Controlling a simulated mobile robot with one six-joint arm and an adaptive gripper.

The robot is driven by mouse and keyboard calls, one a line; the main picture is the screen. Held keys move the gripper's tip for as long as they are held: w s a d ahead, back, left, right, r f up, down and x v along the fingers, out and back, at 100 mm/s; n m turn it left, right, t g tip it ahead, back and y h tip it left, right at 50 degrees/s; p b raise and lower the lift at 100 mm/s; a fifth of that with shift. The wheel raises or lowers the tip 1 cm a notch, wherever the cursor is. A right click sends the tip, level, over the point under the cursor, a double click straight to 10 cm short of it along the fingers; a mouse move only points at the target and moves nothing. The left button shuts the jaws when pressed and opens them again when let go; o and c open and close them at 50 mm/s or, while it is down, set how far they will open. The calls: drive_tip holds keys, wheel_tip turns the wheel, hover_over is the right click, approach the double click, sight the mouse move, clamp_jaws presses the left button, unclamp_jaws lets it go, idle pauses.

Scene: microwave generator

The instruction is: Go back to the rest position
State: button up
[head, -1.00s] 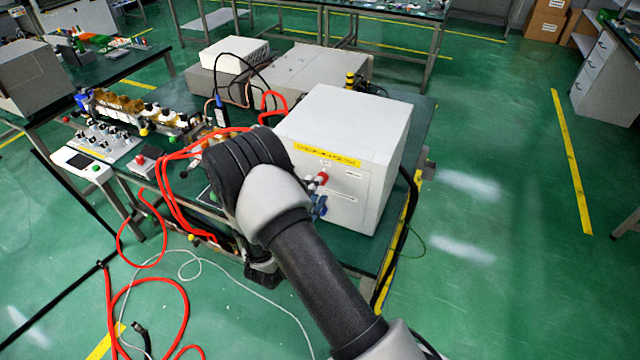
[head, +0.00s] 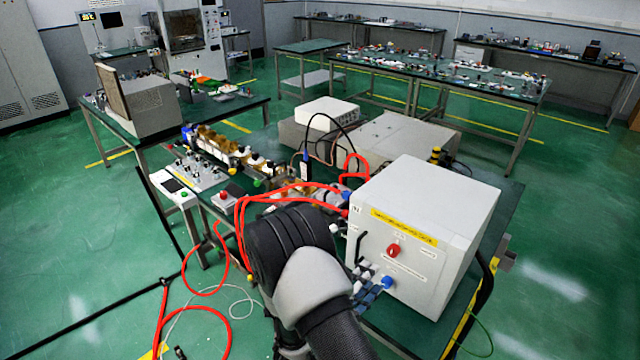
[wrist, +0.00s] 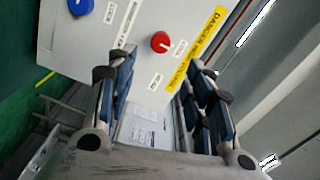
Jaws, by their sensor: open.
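My gripper (wrist: 165,105) is open in the wrist view, its two blue-padded fingers apart with nothing between them. Beyond the fingers is the front of the white generator box (wrist: 115,45), tilted in this view. It carries a red knob (wrist: 160,42), a blue knob (wrist: 80,6) and a yellow danger label (wrist: 208,38). In the head view the white box (head: 430,215) stands on the green table, with its red knob (head: 393,250) and blue knob (head: 387,282) visible. My gripper (head: 370,288) is in front of the box's lower front face, partly hidden by my arm.
Red cables (head: 240,215) loop from the table to the floor at the left. A row of small brass and white parts (head: 225,150) lies on the table's left side. A white instrument (head: 327,113) sits behind. Floor at the right (head: 560,240) is clear.

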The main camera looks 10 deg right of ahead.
drive_tip(key=w+a+r+n+y, duration=0.4)
drive_tip(key=w+a+r+y, duration=0.1)
drive_tip(key=w+r+y, duration=0.15)
drive_tip(key=s+a+r+n+y, duration=0.3)
drive_tip(key=a+r+n+y, duration=0.4)
drive_tip(key=r+n, duration=0.15)
drive_tip(key=s+a+r+n+g+y+b, duration=0.1)
drive_tip(key=s+r+n, duration=0.2)
drive_tip(key=s, duration=0.3)
drive_tip(key=s+a+r+n+g+y, duration=0.1)
drive_tip(key=s+r+n+g+y, duration=0.15)
drive_tip(key=s, duration=0.25)
drive_tip(key=s+d+n+g+h, duration=0.1)
drive_tip(key=s+d+n, duration=0.2)
drive_tip(key=s, duration=0.6)
drive_tip(key=s+d+n+g+h, duration=0.1)
drive_tip(key=s+d+n+g, duration=0.1)
drive_tip(key=s, duration=0.8)
drive_tip(key=d+n, duration=0.1)
drive_tip(key=n, duration=0.1)
drive_tip(key=shift+n+h, duration=0.3)
drive_tip(key=shift+h, duration=0.1)
drive_tip(key=shift+r, duration=0.1)
